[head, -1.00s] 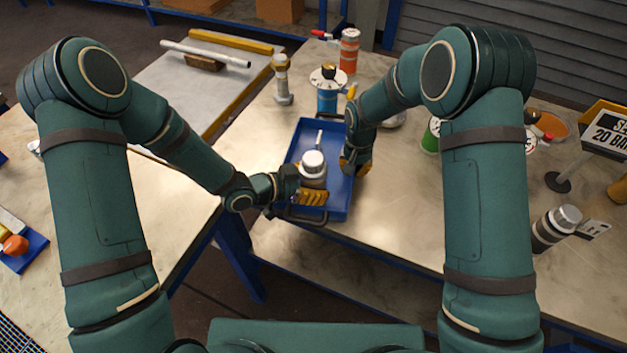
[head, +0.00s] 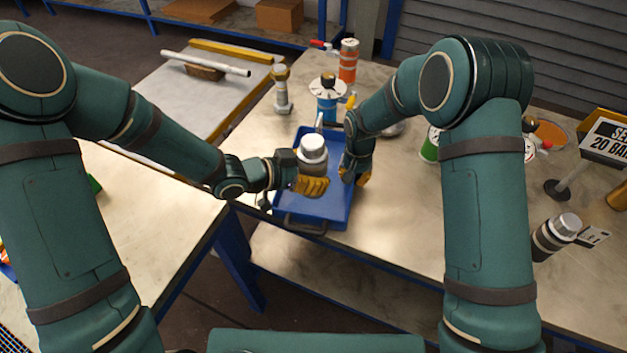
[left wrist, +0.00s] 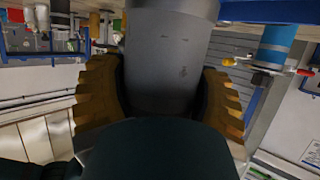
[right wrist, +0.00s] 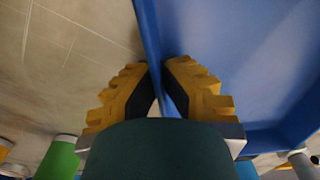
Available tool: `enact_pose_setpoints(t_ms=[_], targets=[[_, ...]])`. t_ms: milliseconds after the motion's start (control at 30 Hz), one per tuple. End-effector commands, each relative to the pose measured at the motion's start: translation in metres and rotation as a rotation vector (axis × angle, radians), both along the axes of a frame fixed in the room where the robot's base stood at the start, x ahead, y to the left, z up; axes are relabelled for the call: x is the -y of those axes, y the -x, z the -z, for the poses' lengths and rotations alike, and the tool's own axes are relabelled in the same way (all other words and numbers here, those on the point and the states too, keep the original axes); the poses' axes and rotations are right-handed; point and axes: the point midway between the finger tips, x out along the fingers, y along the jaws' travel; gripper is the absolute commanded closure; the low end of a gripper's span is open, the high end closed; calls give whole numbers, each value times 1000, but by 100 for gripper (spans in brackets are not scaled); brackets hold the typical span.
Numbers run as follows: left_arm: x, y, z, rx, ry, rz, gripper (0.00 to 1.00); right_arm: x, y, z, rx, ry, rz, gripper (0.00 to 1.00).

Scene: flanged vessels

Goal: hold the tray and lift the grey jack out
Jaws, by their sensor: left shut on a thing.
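The grey jack (head: 313,158), a grey cylinder with a pale cap, stands upright over the blue tray (head: 325,209). My left gripper (head: 311,185) is shut on the jack from the left. In the left wrist view the jack's grey body (left wrist: 168,60) fills the space between the yellow fingers. Its lower end is hidden, so I cannot tell how far it is clear of the tray floor. My right gripper (head: 356,176) is at the tray's right side. In the right wrist view its fingers (right wrist: 162,85) close on either side of the tray wall (right wrist: 152,40).
A blue-and-white vessel (head: 327,100) stands behind the tray, with an orange vessel (head: 348,62) and a bolt-like post (head: 282,92) near it. A green vessel (head: 430,146) is beyond my right arm. A dark banded cylinder (head: 556,236) and a sign (head: 606,142) stand at right.

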Motion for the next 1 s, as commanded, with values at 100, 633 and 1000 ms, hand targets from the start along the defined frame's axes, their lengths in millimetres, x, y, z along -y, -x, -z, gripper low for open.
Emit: enact_pose_setpoints(t_ms=[100, 633, 1000], targets=[[0, -1, -15, 6, 1, 1, 76, 0, 1, 2, -4, 1, 0, 100], [0, 0, -22, 3, 2, 1, 76, 0, 1, 1, -3, 0, 0, 61], [0, 0, -22, 3, 2, 1, 76, 0, 0, -3, 1, 0, 0, 61]])
